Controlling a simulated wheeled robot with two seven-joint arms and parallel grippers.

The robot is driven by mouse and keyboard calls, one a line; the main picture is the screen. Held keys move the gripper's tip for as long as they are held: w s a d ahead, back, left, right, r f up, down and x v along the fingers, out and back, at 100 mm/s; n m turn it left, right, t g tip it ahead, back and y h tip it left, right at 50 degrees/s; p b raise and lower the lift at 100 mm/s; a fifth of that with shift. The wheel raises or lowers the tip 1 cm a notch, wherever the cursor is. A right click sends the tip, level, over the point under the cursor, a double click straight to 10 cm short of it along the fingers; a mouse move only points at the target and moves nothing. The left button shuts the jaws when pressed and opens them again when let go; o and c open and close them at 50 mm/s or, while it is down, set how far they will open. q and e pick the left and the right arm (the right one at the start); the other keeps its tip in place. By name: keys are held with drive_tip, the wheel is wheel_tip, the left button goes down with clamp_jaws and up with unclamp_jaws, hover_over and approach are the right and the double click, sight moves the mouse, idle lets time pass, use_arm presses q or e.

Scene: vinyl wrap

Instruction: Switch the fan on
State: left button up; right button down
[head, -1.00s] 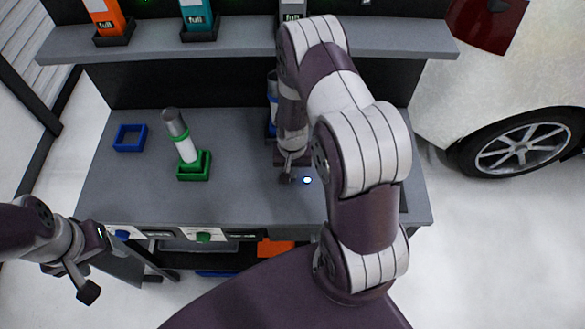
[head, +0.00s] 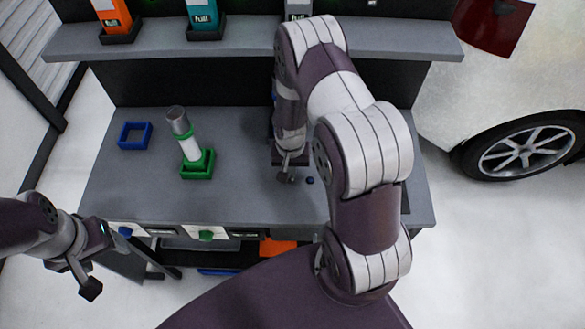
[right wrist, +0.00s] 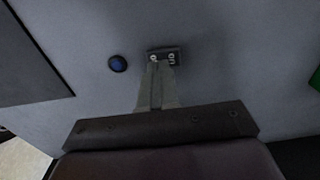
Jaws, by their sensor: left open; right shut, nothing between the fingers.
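A small round blue button (head: 310,181) sits on the grey worktop, unlit. It also shows in the right wrist view (right wrist: 118,64), with no finger on it. My right gripper (head: 288,177) is shut and empty, just left of the button in the head view. In the right wrist view its closed fingertips (right wrist: 165,56) are beside the button, apart from it sideways; their height above the top is hard to tell. My left gripper (head: 91,283) is open and empty, off the worktop's front left. I cannot make out a fan in these views.
On the worktop (head: 240,190) stand an empty blue square holder (head: 135,135) and a green holder (head: 199,165) with a tilted white-and-grey cylinder (head: 184,132). A shelf (head: 255,38) with boxes runs behind. A dark panel (right wrist: 25,60) lies beside the button.

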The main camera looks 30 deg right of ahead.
drive_tip(key=r+p, duration=0.2)
drive_tip(key=r, duration=0.1)
drive_tip(key=r+p, duration=0.1)
drive_tip(key=shift+w+d+r+p, duration=0.1)
drive_tip(key=shift+d+r+p, duration=0.05)
drive_tip(key=shift+d+p, duration=0.15)
use_arm(q)
drive_tip(key=shift+s+r+b, duration=0.5)
drive_tip(key=shift+r+b, duration=0.15)
drive_tip(key=shift+b, duration=0.5)
use_arm(e)
wheel_tip(320, 180, up, 10)
drive_tip(key=s+d, duration=0.1)
drive_tip(key=shift+s+d+f, duration=0.15)
drive_tip(key=shift+s+f, duration=0.05)
drive_tip(key=shift+s, duration=0.05)
use_arm(q)
drive_tip(key=shift+w, duration=0.1)
use_arm(e)
drive_tip(key=shift+w, duration=0.15)
